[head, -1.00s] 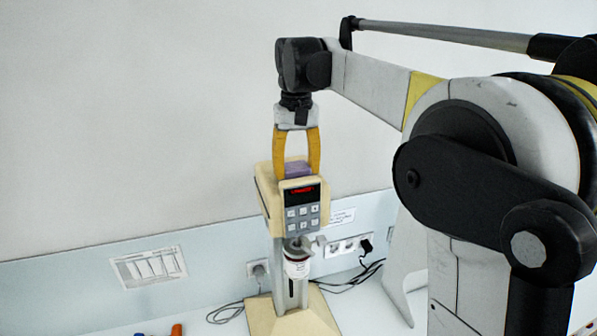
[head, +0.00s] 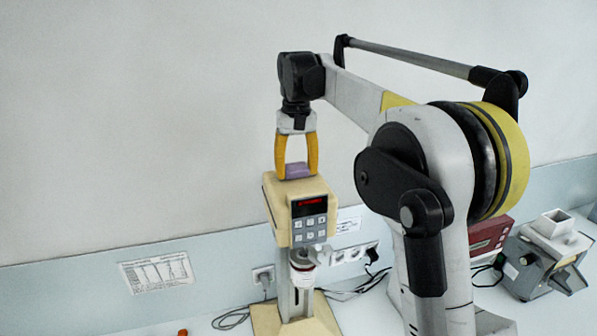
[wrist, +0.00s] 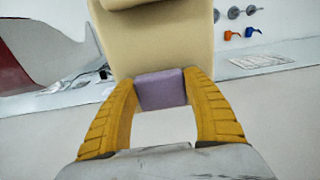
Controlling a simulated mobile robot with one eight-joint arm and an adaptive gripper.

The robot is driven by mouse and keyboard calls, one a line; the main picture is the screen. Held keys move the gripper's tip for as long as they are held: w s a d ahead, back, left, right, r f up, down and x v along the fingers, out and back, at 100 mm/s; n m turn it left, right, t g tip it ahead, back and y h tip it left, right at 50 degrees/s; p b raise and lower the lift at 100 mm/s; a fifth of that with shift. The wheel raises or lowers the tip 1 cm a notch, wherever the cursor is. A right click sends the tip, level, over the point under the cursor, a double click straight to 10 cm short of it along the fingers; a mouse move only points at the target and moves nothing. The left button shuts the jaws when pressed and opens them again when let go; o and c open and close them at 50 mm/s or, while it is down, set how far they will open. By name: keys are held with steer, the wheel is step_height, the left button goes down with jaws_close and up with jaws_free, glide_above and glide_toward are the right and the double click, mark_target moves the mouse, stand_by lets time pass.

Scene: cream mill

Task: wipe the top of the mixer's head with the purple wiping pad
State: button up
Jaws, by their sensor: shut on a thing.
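The mixer stands on the bench against the wall, its cream head (head: 277,206) carrying a grey panel with a red display and buttons. My gripper (head: 297,174) points down at the top of the head, its yellow fingers shut on the purple wiping pad (head: 297,169). The pad is at the far part of the top, away from the panel. I cannot tell whether it touches the surface. In the wrist view the pad (wrist: 161,91) sits between the fingertips, at the near edge of the cream head (wrist: 165,45). The pad's underside is hidden.
Wall sockets (head: 349,256) and black cables are behind the mixer. A red device (head: 490,237) and a grey machine with a white hopper (head: 545,255) stand at the right. The bench left of the mixer looks mostly clear.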

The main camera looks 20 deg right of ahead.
steer(key=shift+r+p, duration=2.15)
steer(key=shift+r, duration=0.9)
steer(key=shift+r+p, duration=1)
steer(key=shift+r, duration=0.5)
steer(key=shift+f, duration=0.1)
steer(key=shift+s+a+f+b, duration=0.1)
steer(key=shift+s+f+b, duration=0.2)
steer(key=shift+f+b, duration=0.8)
steer(key=shift+s+a+f+b, duration=0.1)
steer(key=shift+s+f+b, duration=0.15)
steer(key=shift+f+b, duration=0.8)
steer(key=shift+s+a+f+b, duration=0.1)
steer(key=shift+s+f+b, duration=0.2)
steer(key=shift+f+b, duration=0.8)
steer(key=shift+f, duration=1.2)
